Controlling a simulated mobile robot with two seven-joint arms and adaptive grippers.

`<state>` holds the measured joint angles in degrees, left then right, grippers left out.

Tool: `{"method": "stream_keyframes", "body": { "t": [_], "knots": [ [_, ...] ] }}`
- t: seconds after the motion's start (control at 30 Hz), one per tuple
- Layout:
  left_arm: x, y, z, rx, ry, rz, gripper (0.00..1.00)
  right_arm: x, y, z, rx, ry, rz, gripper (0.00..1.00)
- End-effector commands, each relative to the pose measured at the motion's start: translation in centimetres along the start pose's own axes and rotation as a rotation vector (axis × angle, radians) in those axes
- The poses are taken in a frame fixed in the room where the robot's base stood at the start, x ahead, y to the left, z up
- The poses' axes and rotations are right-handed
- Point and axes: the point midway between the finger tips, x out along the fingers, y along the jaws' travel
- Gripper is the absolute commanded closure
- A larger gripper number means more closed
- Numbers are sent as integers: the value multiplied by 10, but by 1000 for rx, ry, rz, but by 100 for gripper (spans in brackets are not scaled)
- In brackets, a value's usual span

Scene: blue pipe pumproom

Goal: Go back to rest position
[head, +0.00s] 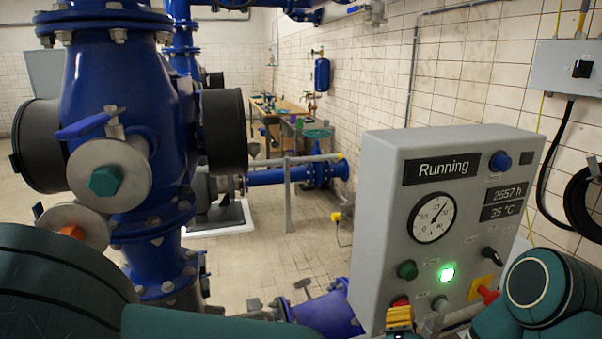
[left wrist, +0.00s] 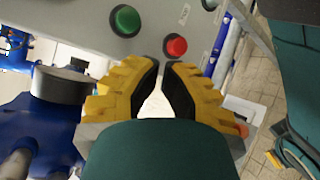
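My left gripper (head: 400,318) shows at the bottom of the head view, in front of the lower edge of the grey control panel (head: 385,235). In the left wrist view my left gripper (left wrist: 160,64) has its yellow, black-padded fingertips almost together, with nothing seen held between them. My right arm (head: 545,295) shows at the lower right. Its gripper is hidden in the head view; a yellow piece at the left wrist view's edge may be part of it.
The panel reads "Running" and has a lit green lamp (head: 447,273) and a red-handled switch (head: 487,291). A large blue pipe (head: 125,80) with valves stands close on the left. Open tiled floor (head: 275,235) lies between them, with a workbench (head: 280,108) far back.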

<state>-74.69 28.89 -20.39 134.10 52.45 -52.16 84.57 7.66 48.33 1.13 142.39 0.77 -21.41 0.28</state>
Motion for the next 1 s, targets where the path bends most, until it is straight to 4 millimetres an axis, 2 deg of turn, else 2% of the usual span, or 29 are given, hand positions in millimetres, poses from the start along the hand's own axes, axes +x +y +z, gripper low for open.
{"method": "stream_keyframes", "body": {
  "t": [0.03, 0.27, 0.37, 0.53, 0.77, 0.9, 1.0],
  "knots": [
    [9, -7, -13, 43, 18, -21, 100, 2, 1, 0, 0, 0, 0, 59],
    [39, -41, -70, 282, 62, -146, 100, 6, 3, 2, 0, -2, 1, 59],
    [52, -62, -105, 411, 75, -232, 100, 9, 4, 3, -1, -4, 1, 59],
    [64, -110, -176, 653, 57, -427, 100, 14, 5, 4, -2, -7, 1, 59],
    [52, -178, -264, 920, -76, -696, 100, 22, 8, 7, -3, -11, 1, 59],
    [30, -220, -307, 1038, -218, -837, 100, 26, 9, 8, -4, -13, 1, 59],
    [11, -246, -331, 1102, -338, -910, 100, 29, 10, 9, -4, -15, 2, 59]
  ]
}}
